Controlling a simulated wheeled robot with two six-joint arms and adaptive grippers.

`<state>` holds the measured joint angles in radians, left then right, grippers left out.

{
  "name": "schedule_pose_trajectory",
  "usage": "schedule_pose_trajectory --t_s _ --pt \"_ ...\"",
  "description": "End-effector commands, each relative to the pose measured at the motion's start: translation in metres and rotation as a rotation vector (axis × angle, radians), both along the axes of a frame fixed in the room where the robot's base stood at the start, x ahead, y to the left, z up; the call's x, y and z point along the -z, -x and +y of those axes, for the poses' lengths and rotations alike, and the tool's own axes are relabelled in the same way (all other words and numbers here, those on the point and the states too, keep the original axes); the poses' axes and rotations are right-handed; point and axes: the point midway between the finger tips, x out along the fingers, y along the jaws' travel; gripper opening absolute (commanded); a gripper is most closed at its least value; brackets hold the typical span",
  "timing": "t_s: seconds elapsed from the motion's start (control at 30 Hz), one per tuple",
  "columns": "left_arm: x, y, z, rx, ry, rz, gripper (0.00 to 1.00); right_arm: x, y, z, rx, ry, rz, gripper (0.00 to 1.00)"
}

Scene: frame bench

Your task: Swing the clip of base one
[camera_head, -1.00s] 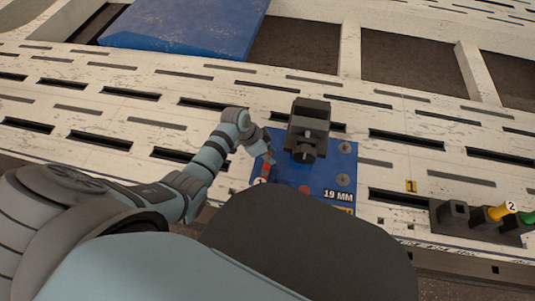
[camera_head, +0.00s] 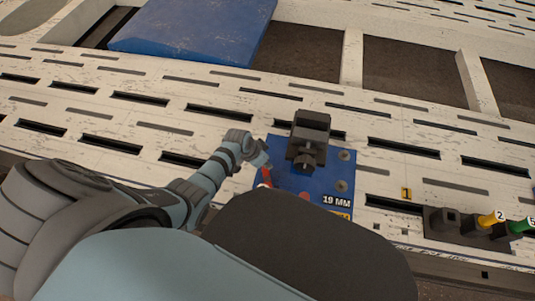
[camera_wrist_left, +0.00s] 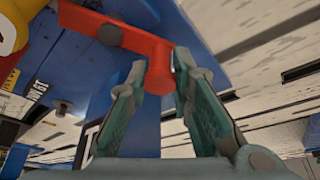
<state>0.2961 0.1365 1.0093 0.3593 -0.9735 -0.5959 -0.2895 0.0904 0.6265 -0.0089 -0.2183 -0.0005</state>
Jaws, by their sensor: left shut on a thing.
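Base one is a blue plate (camera_head: 318,184) marked "19 MM", with a dark grey clamp block (camera_head: 310,135) standing on it. The clip is a red bar (camera_head: 267,177) at the plate's left edge, partly hidden by my left gripper (camera_head: 264,166). In the left wrist view the red clip (camera_wrist_left: 130,36) runs from a dark round pivot to a rounded red post at its end. My left gripper (camera_wrist_left: 164,82) is shut on that post, one finger on each side. My right gripper is not in view.
A slotted white bench top (camera_head: 120,85) lies around the plate. To the right, a dark holder (camera_head: 440,222) carries yellow (camera_head: 488,220) and green (camera_head: 518,227) pieces beside a yellow "1" tag (camera_head: 406,194). A large blue panel (camera_head: 190,30) lies at the back left.

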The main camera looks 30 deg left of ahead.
Motion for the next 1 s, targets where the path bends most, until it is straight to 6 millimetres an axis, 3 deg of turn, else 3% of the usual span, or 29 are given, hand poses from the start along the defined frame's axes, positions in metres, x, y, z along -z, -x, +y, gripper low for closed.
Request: schedule_pose_trajectory --t_s 0.03,0.23,0.5,1.0 --pt "-0.005 0.003 0.001 -0.041 0.001 0.005 0.0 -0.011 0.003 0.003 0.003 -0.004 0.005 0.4" --pt "-0.004 0.009 0.007 -0.23 0.001 0.004 0.0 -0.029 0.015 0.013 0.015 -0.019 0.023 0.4" --pt "-0.003 0.02 0.013 -0.485 0.0 0.004 0.0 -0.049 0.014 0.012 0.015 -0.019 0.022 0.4" --pt "0.0 0.037 0.018 -0.878 0.001 0.001 0.0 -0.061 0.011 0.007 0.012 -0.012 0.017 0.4"
